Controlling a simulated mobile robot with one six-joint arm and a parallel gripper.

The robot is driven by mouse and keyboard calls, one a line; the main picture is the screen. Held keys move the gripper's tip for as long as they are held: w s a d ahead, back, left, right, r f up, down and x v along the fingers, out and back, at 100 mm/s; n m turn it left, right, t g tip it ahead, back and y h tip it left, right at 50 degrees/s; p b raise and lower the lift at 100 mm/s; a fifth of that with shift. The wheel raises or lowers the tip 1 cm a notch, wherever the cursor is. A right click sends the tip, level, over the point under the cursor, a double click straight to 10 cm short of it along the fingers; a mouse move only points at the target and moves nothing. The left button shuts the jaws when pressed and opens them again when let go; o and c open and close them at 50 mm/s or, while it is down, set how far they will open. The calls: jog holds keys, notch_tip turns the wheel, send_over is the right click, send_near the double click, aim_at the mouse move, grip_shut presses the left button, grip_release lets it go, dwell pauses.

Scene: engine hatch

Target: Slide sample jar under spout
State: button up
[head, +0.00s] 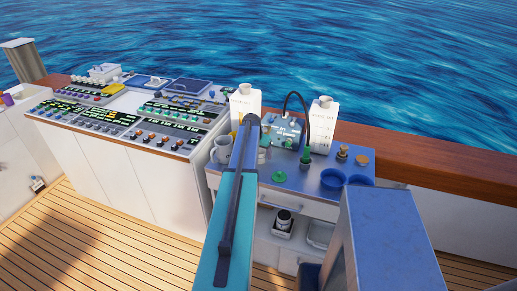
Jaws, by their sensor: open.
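A small jar with a dark lid (284,219) stands in the open bay below the blue-topped counter (318,180). I cannot tell whether it is the sample jar. On the counter, a black hose (304,108) arches from a pale blue unit (287,131) down to a green fitting (306,156). No spout can be told apart for sure. My arm's teal and dark link reaches up from the bottom to the counter's left part and covers some of it. My gripper cannot be made out; the arm hides that spot.
White bottles (322,126) stand along the counter's back. A green disc (279,177), blue round cups (360,180) and brass-topped fittings (342,153) are also there. A mug (222,150) is at the left. A control console (140,115) adjoins. A wooden rail (430,168) borders the water.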

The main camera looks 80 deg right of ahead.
jog(key=shift+d+f, duration=0.15)
jog(key=shift+f, duration=0.25)
